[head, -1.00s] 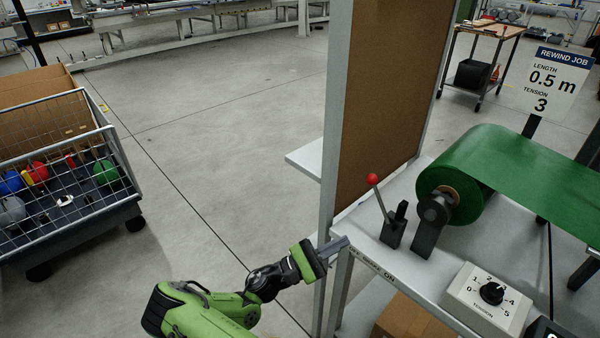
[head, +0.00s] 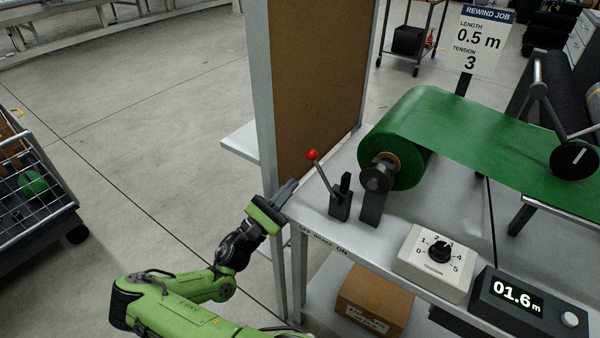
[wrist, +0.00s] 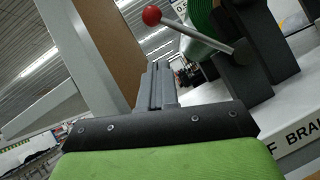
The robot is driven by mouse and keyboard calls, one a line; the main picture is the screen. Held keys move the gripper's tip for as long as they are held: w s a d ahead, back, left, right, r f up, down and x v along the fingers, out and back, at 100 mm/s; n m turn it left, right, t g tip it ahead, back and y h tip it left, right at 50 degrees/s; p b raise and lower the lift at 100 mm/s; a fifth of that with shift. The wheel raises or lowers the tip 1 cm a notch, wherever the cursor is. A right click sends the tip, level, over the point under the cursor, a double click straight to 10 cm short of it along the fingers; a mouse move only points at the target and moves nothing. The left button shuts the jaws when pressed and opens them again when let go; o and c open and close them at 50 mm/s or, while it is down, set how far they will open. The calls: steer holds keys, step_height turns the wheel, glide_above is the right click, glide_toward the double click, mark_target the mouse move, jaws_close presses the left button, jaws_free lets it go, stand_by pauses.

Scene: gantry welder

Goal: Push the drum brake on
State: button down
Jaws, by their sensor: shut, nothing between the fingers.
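The drum brake lever with its red knob (head: 312,155) leans to the left from a dark bracket (head: 340,200) on the bench. In the wrist view the red knob (wrist: 152,15) and grey lever rod (wrist: 195,32) show above and to the right of the fingers. The bench edge label (head: 322,240) is small; "BRAKE" and "ON" can be read. The green roll (head: 395,150) sits on its spindle behind the bracket. My gripper (head: 290,187) is shut and empty, just left of the lever at the bench's left corner, apart from the knob.
A brown panel in a grey frame (head: 310,80) stands behind my gripper. The tension dial box (head: 432,262) and a counter reading 01.6 m (head: 520,305) are at the right. A cardboard box (head: 372,300) sits below. Open floor lies left.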

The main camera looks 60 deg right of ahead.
mark_target(322, 175)
steer(key=r, duration=0.1)
steer(key=s+d+r, duration=0.1)
steer(key=r, duration=0.1)
steer(key=s+d+r, duration=0.1)
steer(key=r, duration=0.1)
steer(key=shift+s+b, duration=0.1)
steer(key=shift+b, duration=0.2)
